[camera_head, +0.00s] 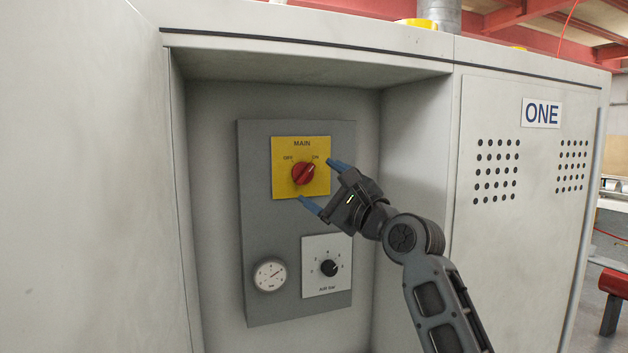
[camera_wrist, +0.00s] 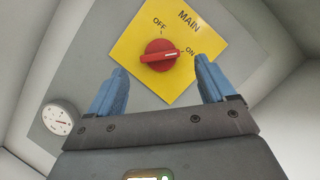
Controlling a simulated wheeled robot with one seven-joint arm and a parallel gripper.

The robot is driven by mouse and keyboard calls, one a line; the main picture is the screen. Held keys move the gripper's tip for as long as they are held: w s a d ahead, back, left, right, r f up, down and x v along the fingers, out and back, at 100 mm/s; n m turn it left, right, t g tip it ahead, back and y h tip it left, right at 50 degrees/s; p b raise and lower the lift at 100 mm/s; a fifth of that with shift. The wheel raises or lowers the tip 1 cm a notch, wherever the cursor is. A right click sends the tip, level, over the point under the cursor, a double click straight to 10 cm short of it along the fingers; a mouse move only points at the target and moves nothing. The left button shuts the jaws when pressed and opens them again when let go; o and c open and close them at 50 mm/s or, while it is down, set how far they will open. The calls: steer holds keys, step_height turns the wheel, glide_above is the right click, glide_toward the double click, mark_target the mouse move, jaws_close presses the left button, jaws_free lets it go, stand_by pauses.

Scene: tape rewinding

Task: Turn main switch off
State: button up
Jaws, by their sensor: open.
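The main switch is a red knob (camera_head: 303,173) on a yellow plate (camera_head: 286,145) marked MAIN, OFF and ON. Its pointer is turned toward ON. The knob (camera_wrist: 159,55) and the yellow plate (camera_wrist: 128,45) also show in the wrist view, ahead of the fingers. My gripper (camera_head: 324,184) is open, with its blue fingers apart and nothing between them. In the head view it is in front of the plate's right and lower side. In the wrist view the fingertips (camera_wrist: 159,65) lie to either side of the knob and a little below it. I see no contact with the knob.
A grey panel (camera_head: 258,220) in the cabinet recess carries the plate. Below are a round gauge (camera_head: 269,275) and a black dial (camera_head: 329,268) on a white plate. The recess wall (camera_head: 415,150) is on the right, beside a vented door (camera_head: 520,230) with a ONE sign (camera_head: 541,113).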

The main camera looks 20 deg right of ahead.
mark_target(308, 176)
steer(key=shift+x, duration=1.6)
steer(key=c, duration=1.1)
